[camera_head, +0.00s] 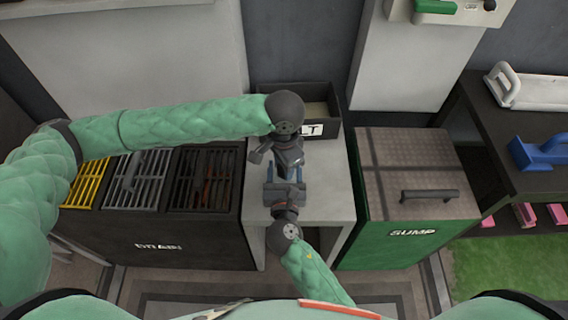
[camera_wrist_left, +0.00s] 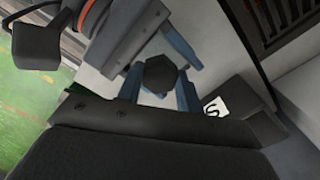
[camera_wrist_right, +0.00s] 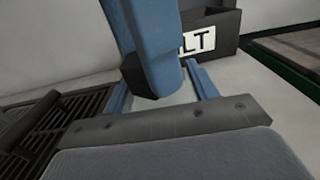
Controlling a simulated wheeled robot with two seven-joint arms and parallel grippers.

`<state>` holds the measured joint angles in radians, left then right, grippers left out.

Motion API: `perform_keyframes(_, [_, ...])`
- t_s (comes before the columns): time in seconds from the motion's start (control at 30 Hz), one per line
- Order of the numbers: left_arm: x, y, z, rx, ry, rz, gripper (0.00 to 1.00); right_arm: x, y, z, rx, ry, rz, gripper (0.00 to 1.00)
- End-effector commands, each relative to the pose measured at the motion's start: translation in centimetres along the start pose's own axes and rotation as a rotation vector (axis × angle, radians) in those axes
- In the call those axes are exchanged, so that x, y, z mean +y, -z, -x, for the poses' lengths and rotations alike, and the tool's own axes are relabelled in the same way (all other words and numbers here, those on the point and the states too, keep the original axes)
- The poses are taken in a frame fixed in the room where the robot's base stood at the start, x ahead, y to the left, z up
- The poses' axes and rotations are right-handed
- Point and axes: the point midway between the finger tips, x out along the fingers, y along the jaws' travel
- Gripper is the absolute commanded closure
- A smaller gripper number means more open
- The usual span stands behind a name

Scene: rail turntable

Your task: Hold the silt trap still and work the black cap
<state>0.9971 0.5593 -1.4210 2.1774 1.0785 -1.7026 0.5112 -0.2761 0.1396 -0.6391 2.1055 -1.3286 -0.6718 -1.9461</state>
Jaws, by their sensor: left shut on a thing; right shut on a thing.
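My left gripper (camera_head: 284,161) and my right gripper (camera_head: 285,180) meet nose to nose above the pale bench in the head view. The left wrist view shows a dark, six-sided black cap (camera_wrist_left: 160,74) between the left gripper's blue fingers (camera_wrist_left: 160,92), which are shut on it. The right gripper's palm and blue finger come in from the upper left there. In the right wrist view the right fingers (camera_wrist_right: 162,92) are shut around the work, behind a large blue finger-like part that blocks the view. The silt trap itself is mostly hidden by both grippers.
A dark box (camera_head: 325,103) with a partly covered label stands at the back of the pale bench (camera_head: 333,190). The DRAIN unit (camera_head: 150,232) with slatted grates is at left, the green SUMP box (camera_head: 400,243) with a handled lid at right. A dark shelf (camera_head: 525,125) holds tools.

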Motion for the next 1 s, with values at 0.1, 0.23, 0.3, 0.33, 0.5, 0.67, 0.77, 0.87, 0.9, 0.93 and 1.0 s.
perform_keyframes(0.1, [-0.01,0.02,0.07,0.001,0.0,-0.015,0.88,-0.01,0.08,0.01,0.001,0.0,0.0,0.83])
perform_keyframes(0.23, [-0.01,0.02,0.08,0.001,0.0,-0.013,0.88,-0.02,0.08,0.01,0.001,0.0,0.001,0.83])
perform_keyframes(0.3, [-0.01,0.03,0.09,0.001,0.0,-0.015,0.88,-0.02,0.09,0.01,0.002,0.0,0.001,0.83])
perform_keyframes(0.33, [-0.02,0.03,0.09,0.001,0.001,-0.02,0.88,-0.02,0.09,0.01,0.002,0.0,0.001,0.83])
perform_keyframes(0.5, [-0.07,0.04,0.11,0.001,0.001,-0.143,0.88,-0.02,0.1,0.01,0.002,0.0,0.001,0.83])
perform_keyframes(0.67, [-0.11,0.07,0.14,0.002,0.001,-0.308,0.88,-0.02,0.11,0.01,0.002,0.0,0.001,0.83])
perform_keyframes(0.77, [-0.13,0.08,0.14,0.002,0.001,-0.409,0.88,-0.02,0.13,0.02,0.002,0.0,0.001,0.83])
perform_keyframes(0.87, [-0.14,0.08,0.13,0.002,0.001,-0.488,0.88,-0.02,0.14,0.02,0.002,0.0,0.001,0.83])
perform_keyframes(0.9, [-0.14,0.08,0.12,0.002,0.001,-0.51,0.88,-0.02,0.14,0.02,0.002,0.0,0.001,0.83])
perform_keyframes(0.93, [-0.14,0.08,0.12,0.002,0.001,-0.521,0.88,-0.02,0.15,0.02,0.002,0.0,0.001,0.83])
perform_keyframes(1.0, [-0.14,0.08,0.11,0.002,0.001,-0.536,0.88,-0.02,0.15,0.02,0.003,0.0,0.001,0.83])
